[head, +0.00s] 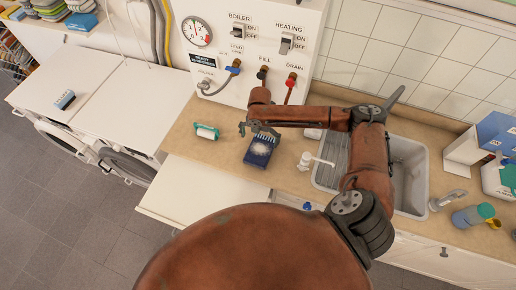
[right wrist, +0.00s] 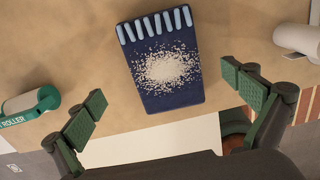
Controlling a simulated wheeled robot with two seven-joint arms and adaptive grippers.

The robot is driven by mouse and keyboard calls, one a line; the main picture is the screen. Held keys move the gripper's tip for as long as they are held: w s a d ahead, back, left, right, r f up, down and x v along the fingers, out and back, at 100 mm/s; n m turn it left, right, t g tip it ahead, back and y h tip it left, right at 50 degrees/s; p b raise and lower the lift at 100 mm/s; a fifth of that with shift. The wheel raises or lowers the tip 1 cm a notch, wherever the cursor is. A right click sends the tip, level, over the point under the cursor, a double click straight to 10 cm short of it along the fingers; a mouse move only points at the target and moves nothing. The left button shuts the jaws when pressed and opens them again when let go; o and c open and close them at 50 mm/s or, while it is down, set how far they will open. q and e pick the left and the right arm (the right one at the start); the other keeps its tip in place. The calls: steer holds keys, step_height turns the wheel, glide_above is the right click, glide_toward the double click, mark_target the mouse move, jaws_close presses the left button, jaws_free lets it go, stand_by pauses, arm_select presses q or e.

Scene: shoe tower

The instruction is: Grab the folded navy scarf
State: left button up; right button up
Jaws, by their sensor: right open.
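The folded navy scarf (head: 259,152) lies flat on the wooden counter. In the right wrist view the scarf (right wrist: 162,92) shows pale blue stripes or tassels along its far end. A patch of white specks covers its middle. My right gripper (head: 259,129) is open and empty above the scarf's far end in the head view. In the right wrist view its green-padded fingers stand apart, one to each side of the scarf, with no visible contact. My left gripper is not in view.
A green and white lint roller (head: 206,132) lies left of the scarf. A white pump-like object (head: 312,161) and a grey sink (head: 411,178) are to the right. The control panel (head: 257,45) stands behind. The counter's front edge (head: 222,175) is close to the scarf.

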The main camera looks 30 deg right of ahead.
mark_target(260, 149)
steer(key=shift+s+f, duration=0.25)
steer(key=shift+f, duration=0.7)
steer(key=f+p, duration=0.1)
steer(key=f, duration=0.3)
steer(key=shift+s+f, duration=0.2)
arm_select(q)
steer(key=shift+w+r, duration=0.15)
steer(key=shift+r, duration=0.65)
arm_select(e)
steer(key=shift+f, duration=0.25)
steer(key=c, duration=1.5)
